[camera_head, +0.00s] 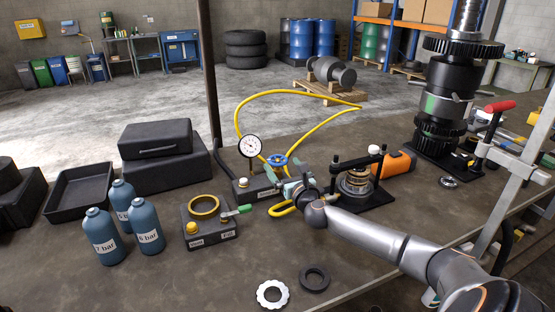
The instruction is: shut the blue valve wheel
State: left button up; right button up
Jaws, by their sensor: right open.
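The blue valve wheel (276,160) stands on a dark block (243,188) on the workbench, beside a round white pressure gauge (250,146). My right gripper (284,176) reaches in from the right with its jaws open. Its fingers are just in front of and slightly below the wheel in the picture. Whether they touch the wheel or stand apart from it, I cannot tell. The gripper hides part of the valve body under the wheel. My left gripper is not in view.
A yellow hose (238,112) loops behind the wheel. A black press frame (372,184) stands close right of my gripper. A block with a yellow ring (204,207) and green lever is at left, near blue bottles (102,236). Two loose rings (272,294) lie in front.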

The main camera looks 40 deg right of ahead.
aim_at(277, 158)
jog(key=shift+x, duration=2.55)
jog(key=c, duration=1.2)
